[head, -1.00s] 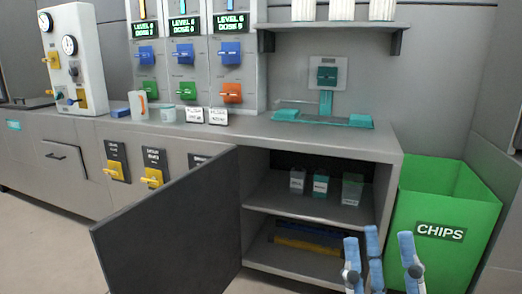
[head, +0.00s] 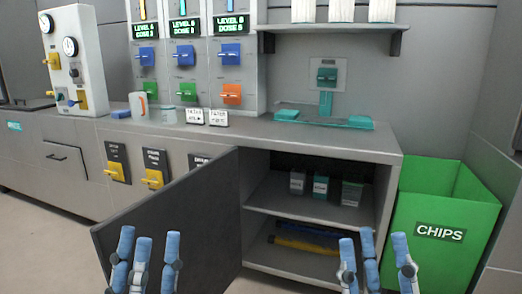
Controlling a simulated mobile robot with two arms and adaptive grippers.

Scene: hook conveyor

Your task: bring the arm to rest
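My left gripper (head: 148,250) is at the lower left of the head view, in front of the open dark cabinet door (head: 160,220). Its blue fingers are spread and nothing shows between them. My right gripper (head: 374,250) is at the lower right, in front of the cabinet's right edge and the green bin. Its blue fingers are also spread apart and empty. Both grippers point upward in the picture, and their arms are out of view below the frame.
The open cabinet (head: 310,212) holds several small containers and a blue and a yellow item below. A green CHIPS bin (head: 440,262) stands right. The counter (head: 250,129) carries a mug (head: 138,105), a cup (head: 168,115), cards and a teal device (head: 323,120).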

